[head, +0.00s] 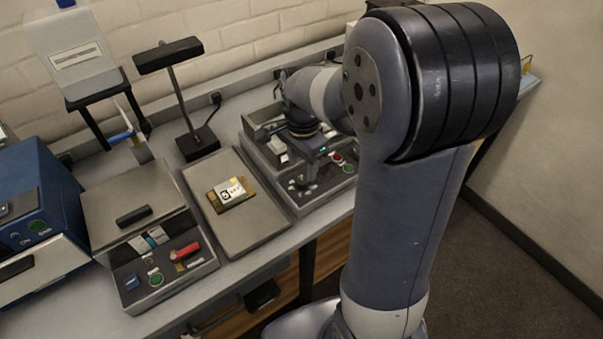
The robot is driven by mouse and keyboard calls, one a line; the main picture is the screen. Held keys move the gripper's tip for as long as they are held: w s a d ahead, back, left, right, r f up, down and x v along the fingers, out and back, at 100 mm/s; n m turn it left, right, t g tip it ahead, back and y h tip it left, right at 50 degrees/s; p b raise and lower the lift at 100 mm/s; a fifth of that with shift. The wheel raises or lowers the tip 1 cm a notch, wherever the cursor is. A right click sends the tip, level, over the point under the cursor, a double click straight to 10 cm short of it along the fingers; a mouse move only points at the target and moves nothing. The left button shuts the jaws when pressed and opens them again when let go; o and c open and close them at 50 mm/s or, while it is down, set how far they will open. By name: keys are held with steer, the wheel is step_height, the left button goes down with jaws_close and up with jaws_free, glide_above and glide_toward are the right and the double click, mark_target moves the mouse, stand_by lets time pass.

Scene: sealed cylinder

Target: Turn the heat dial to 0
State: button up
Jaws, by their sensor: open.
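My gripper (306,182) is small in the head view and hangs over the front panel of the grey machine (288,197) at the back right of the bench. It is open, with its fingertips low over the left part of that panel. Whether they touch anything is too small to tell. I cannot make out the heat dial or its setting; my gripper covers part of the panel. A red button (337,159) and a green button (348,168) show to the right of the gripper.
A flat plate with a marked card (232,192) lies left of the machine. Further left are a grey device with a red lever (185,252), a blue box (35,205) and a dark lamp (170,55). A brick wall stands behind the bench.

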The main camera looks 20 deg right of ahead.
mark_target(302, 180)
step_height(302, 180, down, 5)
stand_by(0.3)
steer(key=c, duration=1)
